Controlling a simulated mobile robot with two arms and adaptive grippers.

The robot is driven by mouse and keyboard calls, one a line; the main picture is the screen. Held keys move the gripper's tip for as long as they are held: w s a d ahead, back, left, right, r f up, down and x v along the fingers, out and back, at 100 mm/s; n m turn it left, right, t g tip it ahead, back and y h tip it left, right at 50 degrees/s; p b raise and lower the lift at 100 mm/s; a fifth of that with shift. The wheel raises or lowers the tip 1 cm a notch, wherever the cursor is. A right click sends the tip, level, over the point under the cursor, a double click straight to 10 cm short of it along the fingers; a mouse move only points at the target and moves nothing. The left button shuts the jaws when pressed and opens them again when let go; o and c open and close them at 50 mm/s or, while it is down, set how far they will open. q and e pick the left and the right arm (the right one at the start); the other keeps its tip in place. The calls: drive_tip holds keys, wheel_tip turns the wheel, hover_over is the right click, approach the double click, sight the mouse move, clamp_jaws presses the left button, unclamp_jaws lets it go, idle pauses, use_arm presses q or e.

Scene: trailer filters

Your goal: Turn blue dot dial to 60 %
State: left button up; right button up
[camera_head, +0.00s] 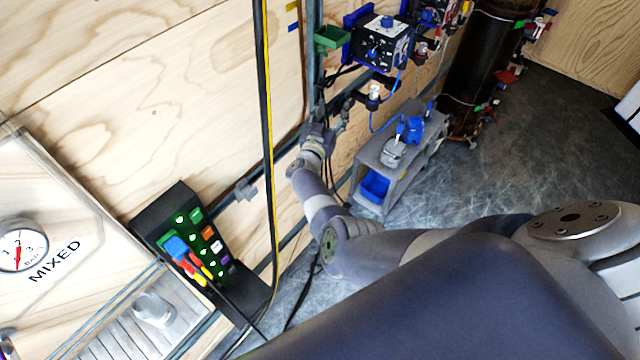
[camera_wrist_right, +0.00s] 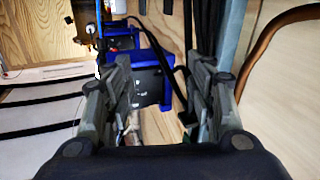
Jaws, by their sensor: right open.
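A black-and-white control box (camera_head: 382,45) in a blue bracket is mounted on the wall at the top of the head view. A blue knob (camera_head: 387,21) sits on its top and a small dial with blue (camera_head: 373,52) shows on its dark face. The dial's setting is too small to read. My right gripper (camera_head: 335,108) is open and empty, below and left of this box, apart from it. In the right wrist view, a dark box with blue edges (camera_wrist_right: 151,84) shows beyond and between the open fingers (camera_wrist_right: 163,80); no dial can be made out there. My left gripper is not in view.
A second similar box (camera_head: 432,14) is farther along the wall. A green bin (camera_head: 333,37), a hanging black-yellow strip (camera_head: 264,110) and cables are near my right arm. A grey cart (camera_head: 378,160) stands below. A panel with coloured buttons (camera_head: 200,245) is at lower left.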

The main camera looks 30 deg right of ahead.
drive_tip(key=s+a+f+n+y+b, duration=0.2)
drive_tip(key=s+a+f+n+y, duration=0.1)
drive_tip(key=f, duration=0.7)
drive_tip(key=s+a+f+n+t+y+b, duration=0.1)
drive_tip(key=s+a+f+n+y+b, duration=0.1)
drive_tip(key=f, duration=0.9)
drive_tip(key=shift+s+a+f+n+t+y+b, duration=0.3)
drive_tip(key=shift+s+a+y, duration=0.35)
drive_tip(key=shift+a+y, duration=0.5)
drive_tip(key=shift+r, duration=0.15)
